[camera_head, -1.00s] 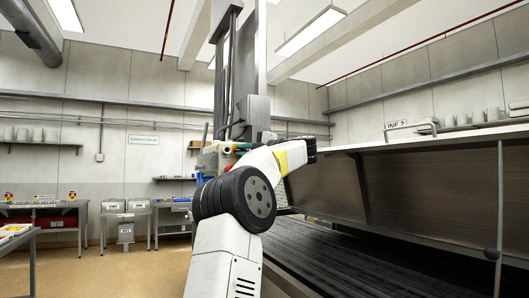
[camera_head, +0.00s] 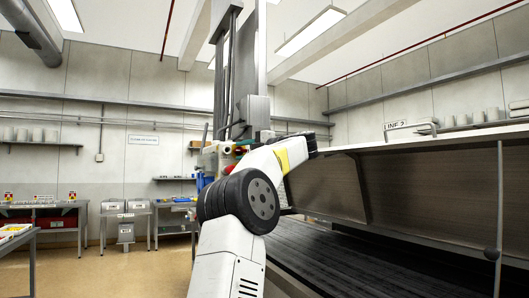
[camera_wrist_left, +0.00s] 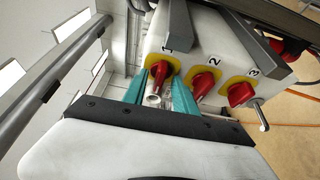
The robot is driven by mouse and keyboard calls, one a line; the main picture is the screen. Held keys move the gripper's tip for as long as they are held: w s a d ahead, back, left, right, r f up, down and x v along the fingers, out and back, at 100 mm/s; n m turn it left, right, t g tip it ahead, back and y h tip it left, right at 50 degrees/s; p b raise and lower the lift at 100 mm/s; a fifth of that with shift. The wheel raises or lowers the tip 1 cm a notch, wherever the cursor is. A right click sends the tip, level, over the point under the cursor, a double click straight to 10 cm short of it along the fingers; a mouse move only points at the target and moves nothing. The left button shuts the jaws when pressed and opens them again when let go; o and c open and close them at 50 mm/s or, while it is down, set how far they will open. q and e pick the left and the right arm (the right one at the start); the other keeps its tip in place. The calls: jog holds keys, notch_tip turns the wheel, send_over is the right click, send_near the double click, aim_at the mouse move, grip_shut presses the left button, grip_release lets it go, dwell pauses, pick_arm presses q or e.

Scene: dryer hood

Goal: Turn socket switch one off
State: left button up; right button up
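The left wrist view shows a pale switch box (camera_wrist_left: 215,35) with three red rotary switches on yellow plates, numbered 1, 2 and 3. Socket switch one (camera_wrist_left: 160,72) is nearest the left edge of the box. My left gripper (camera_wrist_left: 157,96) is open, with its teal fingers on either side of switch one's red handle. I cannot tell whether they touch it. In the head view the switch box (camera_head: 211,160) is beside the machine's upright column, and my left forearm partly covers that area. My right gripper is not in view.
Switch two (camera_wrist_left: 205,82) and switch three (camera_wrist_left: 241,94) sit close to the right finger. A metal pin (camera_wrist_left: 260,115) sticks out by switch three. In the head view, the hood (camera_head: 430,190) and dark conveyor (camera_head: 335,255) lie to the right. Open floor (camera_head: 150,275) lies left.

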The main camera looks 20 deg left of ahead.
pick_arm(q)
jog(key=v, duration=0.8)
dwell(0.6)
jog(key=d+r+m+t+h, duration=0.7)
jog(key=d+r+m+t, duration=0.4)
jog(key=m+t, duration=0.4)
jog(key=s+d+f+m+h, duration=0.4)
jog(key=d+f+m+h, duration=0.4)
jog(key=d+m+h, duration=0.1)
jog(key=s+d+f+m+g+h, duration=0.2)
jog(key=s+f+m+g, duration=0.3)
jog(key=f, duration=0.6)
jog(key=s+d+f+m+g+h, duration=0.2)
jog(key=s+f+h, duration=0.1)
jog(key=s+f, duration=0.55)
jog(key=s+a+f+m+g+y, duration=0.1)
jog(key=s+a+f+g, duration=0.1)
jog(key=s+f, duration=0.6)
jog(key=s+a+f+m+g, duration=0.1)
jog(key=s+f+g, duration=0.4)
jog(key=f, duration=0.8)
jog(key=s+a, duration=0.1)
jog(key=s, duration=0.2)
jog(key=shift+y, duration=0.4)
